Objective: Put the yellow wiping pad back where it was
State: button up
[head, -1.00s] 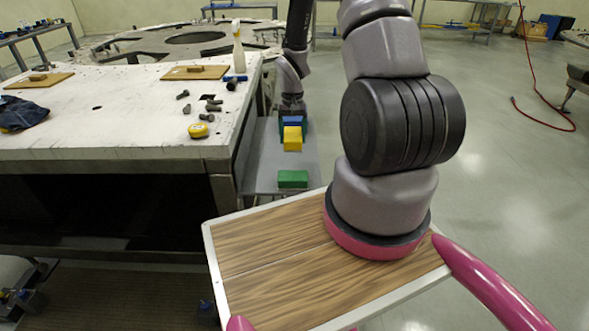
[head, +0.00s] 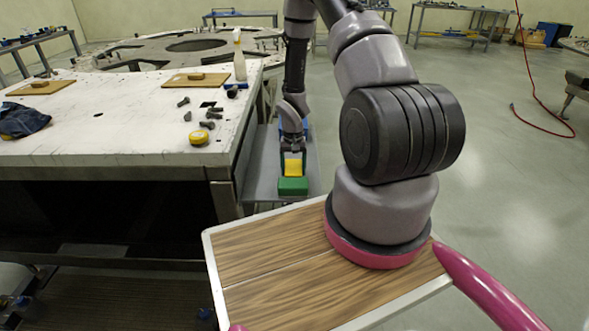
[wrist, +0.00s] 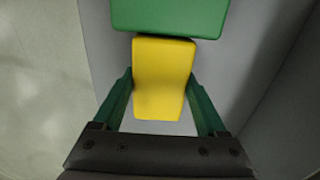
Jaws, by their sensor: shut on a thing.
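My gripper (head: 292,157) is shut on the yellow wiping pad (head: 293,168), over the narrow grey shelf (head: 262,185) beside the big white-topped table. In the wrist view, the pad (wrist: 162,85) sits between my two green fingers (wrist: 160,78). Its far end is right by the edge of a green pad (wrist: 170,15). I cannot tell whether the two touch, or whether the yellow pad rests on the shelf or is just above it. The green pad (head: 293,186) also shows in the head view, nearer than the yellow one. A blue thing (head: 305,127) is partly hidden behind my gripper.
The white-topped table (head: 120,110) stands left of the shelf, with bolts, a yellow tape measure (head: 199,137), a spray bottle (head: 239,55) and wooden boards on it. A grey wall-like surface (wrist: 280,110) rises at the right in the wrist view. Open floor lies to the right.

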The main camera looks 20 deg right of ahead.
jog(key=shift+f, duration=0.2)
jog(key=o, duration=1.4)
notch_tip(320, 180, up, 13)
notch_tip(320, 180, up, 14)
jog(key=t, duration=0.2)
send_over(293, 167)
jog(key=s+a+r+t, duration=0.15)
jog(key=s+r, duration=0.35)
jog(key=r, duration=0.7)
jog(key=s+a+r+t, duration=0.1)
jog(key=s+a+r, duration=0.1)
jog(key=s+r, duration=0.2)
jog(key=s+a+r+t+y, duration=0.1)
jog(key=s+a+r, duration=0.1)
jog(key=s+r, duration=0.3)
jog(key=s+a+r+t+y, duration=0.1)
jog(key=s+a+r, duration=0.1)
jog(key=s+r, duration=0.3)
jog(key=shift+s+a+r+t, duration=0.1)
jog(key=shift+s+t, duration=0.1)
jog(key=shift+s, duration=0.5)
jog(key=shift+s+a+r+t, duration=0.1)
jog(key=shift+s+t, duration=0.05)
jog(key=shift+s, duration=0.5)
